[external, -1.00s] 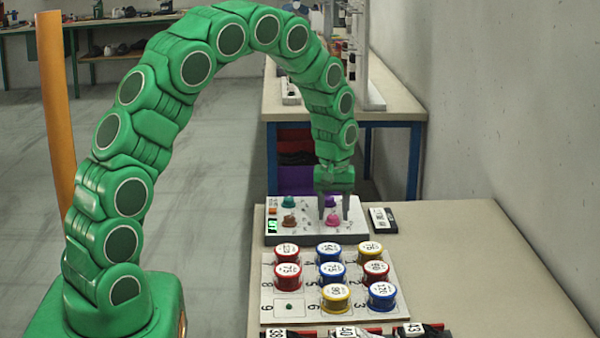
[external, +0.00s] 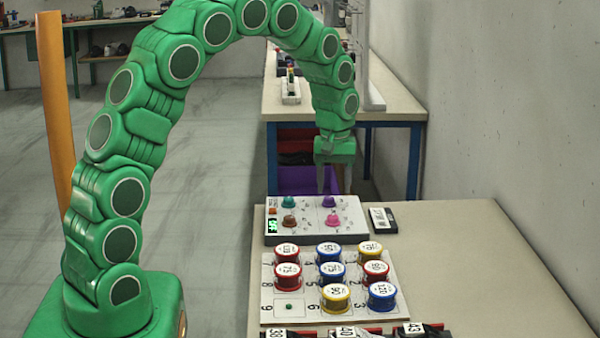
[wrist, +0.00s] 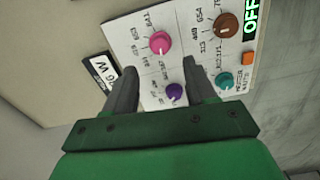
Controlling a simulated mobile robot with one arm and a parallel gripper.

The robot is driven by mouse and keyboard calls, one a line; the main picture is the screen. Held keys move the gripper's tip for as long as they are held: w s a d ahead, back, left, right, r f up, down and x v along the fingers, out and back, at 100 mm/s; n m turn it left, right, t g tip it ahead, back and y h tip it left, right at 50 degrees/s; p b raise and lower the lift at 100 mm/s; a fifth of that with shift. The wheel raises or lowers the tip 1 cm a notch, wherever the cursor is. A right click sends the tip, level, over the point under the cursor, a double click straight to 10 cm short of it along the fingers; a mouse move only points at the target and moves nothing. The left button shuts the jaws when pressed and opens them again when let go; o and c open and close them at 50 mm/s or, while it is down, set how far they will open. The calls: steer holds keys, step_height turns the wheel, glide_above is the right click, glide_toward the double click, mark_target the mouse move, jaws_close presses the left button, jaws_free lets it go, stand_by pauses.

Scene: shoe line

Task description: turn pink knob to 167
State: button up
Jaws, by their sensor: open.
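The pink knob (external: 333,221) sits at the front right of a pale control panel (external: 350,237). In the wrist view the pink knob (wrist: 159,42) shows a pale pointer mark, with printed numbers around it too small to read surely. My gripper (external: 334,190) is open and empty, raised above the panel and clear of the pink knob. In the wrist view my gripper (wrist: 159,68) has its fingers apart, with the purple knob (wrist: 175,92) between them and the pink knob beyond the tips.
The panel also has a brown knob (wrist: 227,25), a teal knob (wrist: 224,82), an orange button (wrist: 249,58) and a green display (wrist: 250,15) reading OFF. A dark label plate (external: 383,220) lies right of it. A board (external: 268,292) with several numbered round containers stands in front.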

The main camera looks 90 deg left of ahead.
mark_target(333, 216)
steer(key=shift+r, duration=0.35)
steer(key=m, duration=0.2)
steer(key=shift+w+d+m, duration=0.1)
steer(key=shift+d+m, duration=0.1)
steer(key=shift+m, duration=0.1)
steer(key=m, duration=0.3)
steer(key=shift+m, duration=0.4)
steer(key=shift+a+f, duration=0.1)
steer(key=shift+f, duration=3.85)
